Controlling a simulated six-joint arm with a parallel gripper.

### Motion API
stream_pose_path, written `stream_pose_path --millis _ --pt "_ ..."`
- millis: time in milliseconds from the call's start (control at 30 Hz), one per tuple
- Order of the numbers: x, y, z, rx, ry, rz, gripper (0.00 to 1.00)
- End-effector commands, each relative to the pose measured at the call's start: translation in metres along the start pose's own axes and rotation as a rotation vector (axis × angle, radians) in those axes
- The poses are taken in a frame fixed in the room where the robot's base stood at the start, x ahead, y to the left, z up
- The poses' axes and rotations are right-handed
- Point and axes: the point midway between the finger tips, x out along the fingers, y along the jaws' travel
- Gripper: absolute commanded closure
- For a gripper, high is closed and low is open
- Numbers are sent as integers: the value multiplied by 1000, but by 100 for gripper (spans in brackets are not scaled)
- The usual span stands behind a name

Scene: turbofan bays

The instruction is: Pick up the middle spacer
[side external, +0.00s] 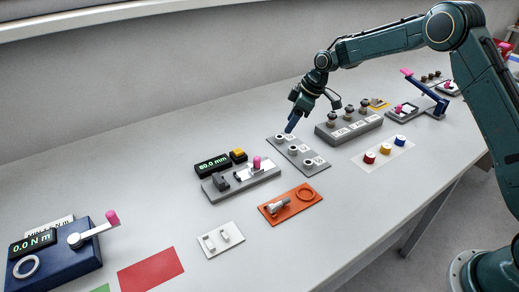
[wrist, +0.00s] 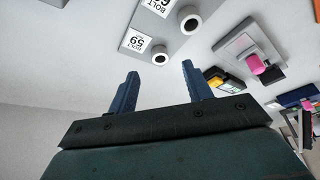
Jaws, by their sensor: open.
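A grey plate (side external: 278,147) holds three short pale spacers in a row, with white labels beside them. The middle spacer (side external: 294,149) stands between the far spacer (side external: 281,137) and the near spacer (side external: 308,161). My gripper (side external: 289,129) hangs just above the far end of the plate. In the wrist view my gripper (wrist: 160,70) has its two blue fingers wide apart with nothing between them. One ring-shaped spacer (wrist: 160,58), by a "BOLT 59" label, shows just beyond the fingertips. Another spacer (wrist: 188,18) shows further up, probably the middle one.
A grey block (side external: 348,128) with several dark-topped posts stands right of the plate. A gauge fixture (side external: 240,180) with a pink knob stands to the left. An orange tray (side external: 290,204) lies in front, and a white mat (side external: 382,155) with coloured spools lies at right.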

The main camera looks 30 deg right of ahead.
Motion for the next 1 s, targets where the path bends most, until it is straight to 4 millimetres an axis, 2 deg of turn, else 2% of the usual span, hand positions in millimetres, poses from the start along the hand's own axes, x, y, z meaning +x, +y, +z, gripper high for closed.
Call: stream_pose_path --millis 100,467,800,1000 --pt "8 0 0 -1 0 0 50" --pt "15 0 -1 -1 1 0 50" --pt "50 0 -5 -1 -1 -1 50" --pt "62 1 -5 0 0 1 50"
